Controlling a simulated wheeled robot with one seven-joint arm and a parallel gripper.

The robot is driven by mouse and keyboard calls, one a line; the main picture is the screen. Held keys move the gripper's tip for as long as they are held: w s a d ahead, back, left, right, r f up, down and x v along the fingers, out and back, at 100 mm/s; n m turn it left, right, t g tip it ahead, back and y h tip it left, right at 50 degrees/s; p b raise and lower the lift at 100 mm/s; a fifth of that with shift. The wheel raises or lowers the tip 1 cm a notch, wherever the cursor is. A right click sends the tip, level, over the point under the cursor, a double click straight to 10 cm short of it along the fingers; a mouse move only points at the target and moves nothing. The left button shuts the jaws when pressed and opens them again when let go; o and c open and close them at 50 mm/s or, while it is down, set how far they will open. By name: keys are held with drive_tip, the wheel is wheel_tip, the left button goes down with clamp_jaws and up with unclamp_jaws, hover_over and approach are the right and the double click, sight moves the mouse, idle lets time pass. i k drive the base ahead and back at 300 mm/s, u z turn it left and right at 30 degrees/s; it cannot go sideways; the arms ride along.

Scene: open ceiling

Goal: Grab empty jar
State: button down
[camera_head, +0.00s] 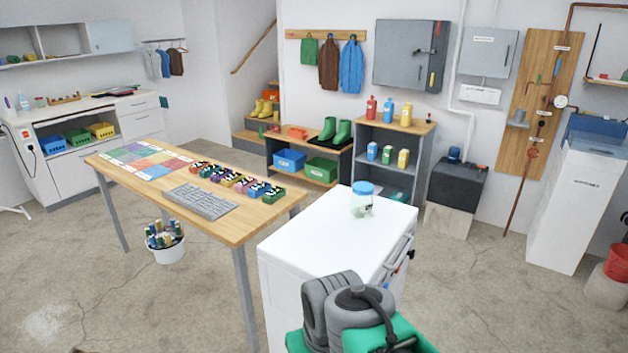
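A small clear jar (362,205) with a blue lid stands upright on the white top of a cabinet (318,245), near its far right corner. The jar looks see-through, with a faint greenish tint low down; I cannot tell for sure whether anything is inside. Grey and green parts of my own body show at the bottom, in front of the cabinet. My gripper's fingers are not in view, and nothing touches the jar.
The rest of the cabinet top is bare. Shelves with bottles (406,115) and boots (342,132) are behind. A white bucket (167,252) is on the floor.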

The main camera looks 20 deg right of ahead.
sight(361, 205)
drive_tip(key=u, duration=0.35)
drive_tip(key=i, duration=1.05)
drive_tip(key=u, duration=0.55)
